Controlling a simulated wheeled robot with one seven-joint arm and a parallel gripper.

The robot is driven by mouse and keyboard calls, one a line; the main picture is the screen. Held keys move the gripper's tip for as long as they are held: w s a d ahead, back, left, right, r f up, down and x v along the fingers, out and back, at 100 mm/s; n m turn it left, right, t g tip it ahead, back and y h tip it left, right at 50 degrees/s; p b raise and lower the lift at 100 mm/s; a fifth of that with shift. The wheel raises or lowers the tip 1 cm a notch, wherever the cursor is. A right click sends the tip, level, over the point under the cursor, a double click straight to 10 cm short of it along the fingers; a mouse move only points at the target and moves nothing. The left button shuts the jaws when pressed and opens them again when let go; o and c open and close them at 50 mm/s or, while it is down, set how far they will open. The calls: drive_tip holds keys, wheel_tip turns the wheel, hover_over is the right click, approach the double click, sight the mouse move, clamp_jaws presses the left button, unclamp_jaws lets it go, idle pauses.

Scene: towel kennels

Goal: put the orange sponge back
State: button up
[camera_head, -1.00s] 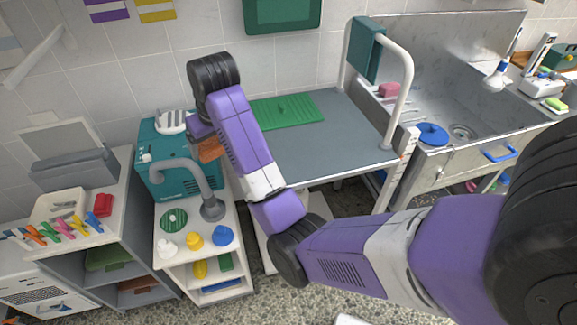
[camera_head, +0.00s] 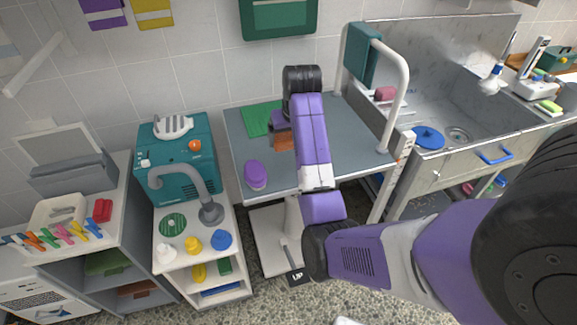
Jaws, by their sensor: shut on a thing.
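My gripper (camera_head: 280,129) is shut on the orange sponge (camera_head: 284,142). It holds the sponge over the grey tabletop (camera_head: 350,125), left of the middle. The sponge is partly hidden by the gripper and the arm. I cannot tell how high it is above the top.
A green mat (camera_head: 258,117) lies at the back left of the table and a purple oval item (camera_head: 256,174) at its front left. A teal towel (camera_head: 363,54) hangs on the white rail (camera_head: 400,85). A pink sponge (camera_head: 385,93) is at the sink (camera_head: 440,90). A teal machine (camera_head: 180,180) stands left.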

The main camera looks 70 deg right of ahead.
wheel_tip(320, 180, down, 12)
drive_tip(key=shift+f+p, duration=0.1)
drive_tip(key=shift+p, duration=0.45)
drive_tip(key=o, duration=1.3)
drive_tip(key=shift+f, duration=0.1)
